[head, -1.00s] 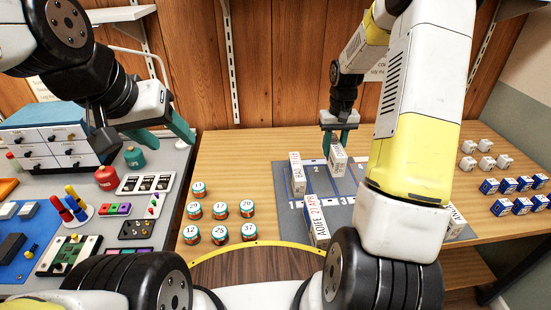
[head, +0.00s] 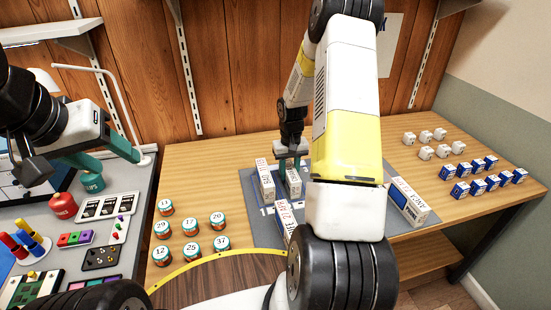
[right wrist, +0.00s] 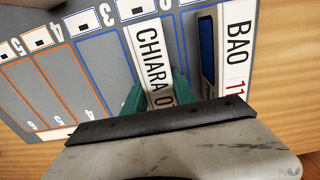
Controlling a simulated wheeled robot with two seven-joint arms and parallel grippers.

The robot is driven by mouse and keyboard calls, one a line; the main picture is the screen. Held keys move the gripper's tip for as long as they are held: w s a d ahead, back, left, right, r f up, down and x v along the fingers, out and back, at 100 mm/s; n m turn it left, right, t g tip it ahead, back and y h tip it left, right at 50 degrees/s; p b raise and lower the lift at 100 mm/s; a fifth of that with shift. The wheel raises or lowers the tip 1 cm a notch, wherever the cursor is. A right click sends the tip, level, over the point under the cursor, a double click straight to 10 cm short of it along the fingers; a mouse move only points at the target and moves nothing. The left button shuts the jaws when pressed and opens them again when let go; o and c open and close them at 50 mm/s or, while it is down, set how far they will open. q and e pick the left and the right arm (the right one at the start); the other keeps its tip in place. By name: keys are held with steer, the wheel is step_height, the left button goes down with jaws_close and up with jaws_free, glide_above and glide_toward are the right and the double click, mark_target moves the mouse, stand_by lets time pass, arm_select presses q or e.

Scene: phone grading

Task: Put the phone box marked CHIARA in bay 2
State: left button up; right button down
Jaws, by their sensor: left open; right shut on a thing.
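My right gripper (head: 291,152) is shut on the white phone box marked CHIARA (head: 293,183). In the right wrist view the CHIARA label (right wrist: 152,62) shows between the green fingers. The box is upright over the grey bay mat (head: 248,187), in the strip between the BAO box (right wrist: 236,50) and the bay numbered 3. I cannot tell whether it touches the mat. The BAO box also stands close on its left in the head view (head: 265,181). My left gripper (head: 108,158) is open and empty above the grey side table.
A box marked AOIFE (head: 285,214) stands in front, partly behind my right arm. Another phone box (head: 408,201) is right of the arm. Numbered jars (head: 190,228) are at the left; small white and blue boxes (head: 480,177) are at the right.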

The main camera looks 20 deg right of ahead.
steer(key=c, duration=1)
jaws_free()
steer(key=shift+f, duration=0.1)
step_height(320, 180, up, 12)
steer(key=shift+f, duration=0.1)
step_height(320, 180, up, 10)
steer(key=t, duration=0.2)
glide_above(289, 167)
steer(key=s+a, duration=0.4)
steer(key=s+a+r+t, duration=0.1)
steer(key=s+a+r, duration=0.2)
steer(key=s, duration=0.3)
steer(key=s+a+r+t+y, duration=0.1)
steer(key=s+a+r, duration=0.2)
steer(key=s, duration=0.4)
steer(key=s+a+r+n+t+y, duration=0.1)
steer(key=s+a+r+t, duration=0.1)
steer(key=s+r, duration=0.3)
steer(key=shift+s+a+r, duration=0.1)
steer(key=shift+s+a, duration=0.2)
steer(key=shift+s, duration=0.25)
steer(key=shift+s+a+r, duration=0.1)
steer(key=shift+s+a, duration=0.15)
steer(key=shift+s, duration=0.25)
